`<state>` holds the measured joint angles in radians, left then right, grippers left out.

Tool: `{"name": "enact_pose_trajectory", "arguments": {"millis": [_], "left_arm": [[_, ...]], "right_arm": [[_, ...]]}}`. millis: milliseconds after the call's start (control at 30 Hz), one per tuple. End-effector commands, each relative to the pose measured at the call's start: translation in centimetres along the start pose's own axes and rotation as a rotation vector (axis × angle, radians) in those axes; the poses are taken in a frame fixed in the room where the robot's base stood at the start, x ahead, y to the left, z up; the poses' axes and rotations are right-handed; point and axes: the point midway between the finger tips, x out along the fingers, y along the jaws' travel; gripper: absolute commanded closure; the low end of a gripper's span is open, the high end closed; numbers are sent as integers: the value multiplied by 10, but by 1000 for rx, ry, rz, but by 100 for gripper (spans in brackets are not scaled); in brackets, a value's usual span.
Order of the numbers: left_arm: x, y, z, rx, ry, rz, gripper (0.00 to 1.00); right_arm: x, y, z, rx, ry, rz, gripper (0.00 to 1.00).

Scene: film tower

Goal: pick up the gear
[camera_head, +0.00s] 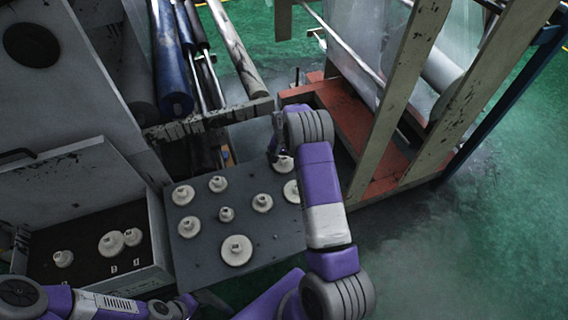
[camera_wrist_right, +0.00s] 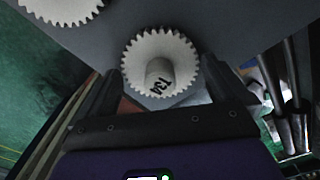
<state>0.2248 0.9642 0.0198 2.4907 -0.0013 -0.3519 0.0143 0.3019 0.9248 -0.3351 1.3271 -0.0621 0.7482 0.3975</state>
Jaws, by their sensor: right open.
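A white toothed gear (camera_wrist_right: 150,48) with a raised hub marked "T34" is between the two dark fingers of my right gripper (camera_wrist_right: 160,72) in the right wrist view. The fingers are apart, one on each side of the gear; I cannot tell whether they touch it. In the head view this gear (camera_head: 284,163) is partly hidden by my right gripper (camera_head: 277,146), at the back right of the grey table (camera_head: 203,260). My left arm is low at the left; its gripper (camera_head: 178,307) is near the bottom edge, its fingers unclear.
Several other white gears stand on the table, including a large one (camera_head: 236,251) in front and one (camera_head: 291,191) beside my right arm. An open grey box (camera_head: 160,235) at the left holds several gears. A machine frame with rollers (camera_head: 262,106) stands behind.

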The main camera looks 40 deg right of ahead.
Motion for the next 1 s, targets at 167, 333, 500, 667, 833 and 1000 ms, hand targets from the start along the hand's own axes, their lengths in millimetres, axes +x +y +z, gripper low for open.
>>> {"name": "enact_pose_trajectory", "arguments": {"millis": [167, 333, 500, 667, 833, 1000], "left_arm": [[0, 0, 0, 0, 0, 0, 62], [0, 0, 0, 0, 0, 0, 62], [0, 0, 0, 0, 0, 0, 62], [0, 0, 0, 0, 0, 0, 62], [-2, 1, 0, 0, 0, 0, 62], [-4, 2, 0, 0, 0, 0, 62]], "right_arm": [[0, 0, 0, 0, -1, 0, 23], [0, 0, 0, 0, -1, 0, 49], [0, 0, 0, 0, -1, 0, 52], [-8, 0, 0, 0, 0, 0, 52], [-39, -1, 0, 0, 2, -2, 52], [-74, -1, 0, 0, 2, -2, 52]]}}
